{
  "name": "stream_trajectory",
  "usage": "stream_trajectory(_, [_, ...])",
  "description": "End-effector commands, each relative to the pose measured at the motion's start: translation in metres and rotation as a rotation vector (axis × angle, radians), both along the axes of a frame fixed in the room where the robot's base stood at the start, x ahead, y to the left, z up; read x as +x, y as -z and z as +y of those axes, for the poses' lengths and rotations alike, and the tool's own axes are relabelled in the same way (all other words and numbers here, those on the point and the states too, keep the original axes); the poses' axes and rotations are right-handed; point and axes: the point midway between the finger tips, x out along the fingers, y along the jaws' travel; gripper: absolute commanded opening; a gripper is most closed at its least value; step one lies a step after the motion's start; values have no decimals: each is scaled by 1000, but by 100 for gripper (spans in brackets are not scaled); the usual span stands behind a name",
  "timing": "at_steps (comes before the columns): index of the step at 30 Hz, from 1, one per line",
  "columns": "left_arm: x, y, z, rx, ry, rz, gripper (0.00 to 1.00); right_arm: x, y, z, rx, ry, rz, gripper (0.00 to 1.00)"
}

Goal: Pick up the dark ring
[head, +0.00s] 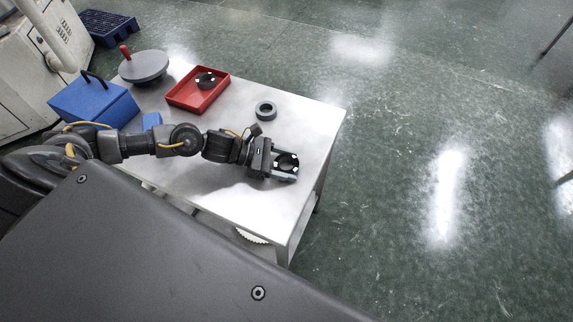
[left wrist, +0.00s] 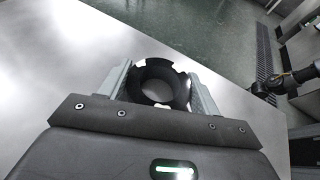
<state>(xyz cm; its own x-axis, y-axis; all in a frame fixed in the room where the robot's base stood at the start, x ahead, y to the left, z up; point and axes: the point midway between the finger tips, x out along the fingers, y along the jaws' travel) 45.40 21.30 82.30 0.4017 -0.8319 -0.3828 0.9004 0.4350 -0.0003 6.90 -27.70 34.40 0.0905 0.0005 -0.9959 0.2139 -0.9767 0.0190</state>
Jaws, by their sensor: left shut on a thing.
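My left gripper (head: 287,164) is shut on a dark ring (head: 287,160) with notches in its rim, near the right front edge of the steel table (head: 240,205). In the left wrist view the dark ring (left wrist: 158,84) sits between the two fingers of the left gripper (left wrist: 160,88), its hole facing the camera. Whether it touches the table is hard to tell. A second dark notched ring (head: 205,79) lies in the red tray (head: 184,103). A plain grey ring (head: 265,109) lies on the table behind my gripper. My right gripper is not in view.
A blue box (head: 95,103) with a dark handle and a grey disc with a red knob (head: 143,66) stand at the table's left. A blue pallet (head: 108,27) lies on the floor beyond. The table around the grey ring is clear; open floor lies right.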

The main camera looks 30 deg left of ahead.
Motion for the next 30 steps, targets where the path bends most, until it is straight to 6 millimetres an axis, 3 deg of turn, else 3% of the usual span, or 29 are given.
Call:
stream_trajectory(10, [0,-7,0,0,1,-2,35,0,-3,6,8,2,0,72])
stream_trajectory(17, [1,-38,1,0,0,-6,35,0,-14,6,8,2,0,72])
stream_trajectory(26, [28,-91,43,2,-2,-6,35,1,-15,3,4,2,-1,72])
stream_trajectory(30, [45,-99,68,3,-3,-7,35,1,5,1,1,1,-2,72])
